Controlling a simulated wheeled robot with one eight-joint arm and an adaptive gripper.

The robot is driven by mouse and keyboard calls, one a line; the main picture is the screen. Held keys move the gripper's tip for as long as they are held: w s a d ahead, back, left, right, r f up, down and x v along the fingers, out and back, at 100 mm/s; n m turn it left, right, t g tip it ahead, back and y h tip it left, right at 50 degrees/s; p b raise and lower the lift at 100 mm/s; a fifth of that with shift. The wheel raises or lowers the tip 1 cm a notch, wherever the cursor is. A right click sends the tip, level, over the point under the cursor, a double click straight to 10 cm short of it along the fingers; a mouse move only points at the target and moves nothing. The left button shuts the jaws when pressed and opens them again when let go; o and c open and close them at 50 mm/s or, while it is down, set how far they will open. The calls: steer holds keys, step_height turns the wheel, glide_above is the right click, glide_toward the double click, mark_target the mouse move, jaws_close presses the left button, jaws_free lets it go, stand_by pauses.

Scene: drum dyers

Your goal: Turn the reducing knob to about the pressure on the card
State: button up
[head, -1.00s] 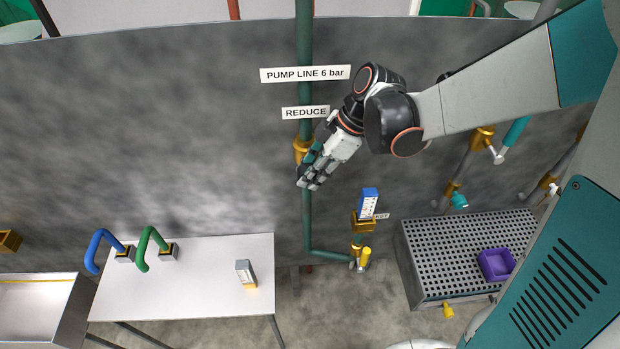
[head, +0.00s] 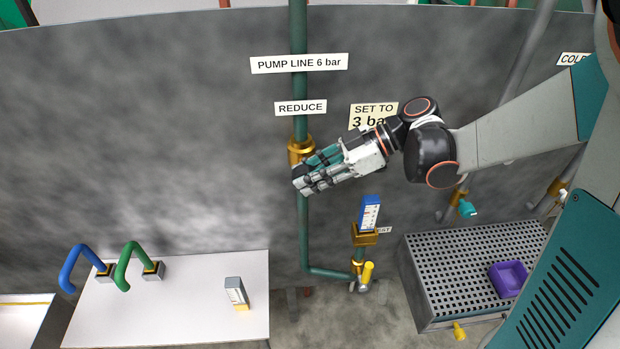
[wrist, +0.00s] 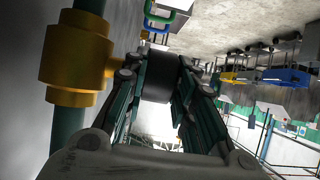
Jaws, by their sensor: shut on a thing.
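The brass reducing valve (head: 302,146) sits on a green vertical pipe under the REDUCE label (head: 301,108); its body also shows in the wrist view (wrist: 76,58). The dark round knob (wrist: 158,76) juts out from it. My gripper (head: 300,182) is at the valve. In the wrist view its fingers (wrist: 156,80) are shut on the knob from both sides. The knob is hidden by the fingers in the head view. The card (head: 373,110) reads SET TO 3 ba, its end covered by my arm. A blue gauge-like device (head: 370,212) stands lower right, its reading too small to tell.
The PUMP LINE 6 bar label (head: 299,64) is above. A white table (head: 190,318) holds blue and green bent handles and a grey device (head: 236,291). A perforated bench (head: 450,255) with a purple tray (head: 508,279) is at right. A yellow-handled valve (head: 367,272) ends the pipe.

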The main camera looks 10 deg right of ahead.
stand_by(0.3)
steer(key=o, duration=1.1)
steer(key=shift+c, duration=0.2)
steer(key=v, duration=1.2)
steer(key=shift+f, duration=0.1)
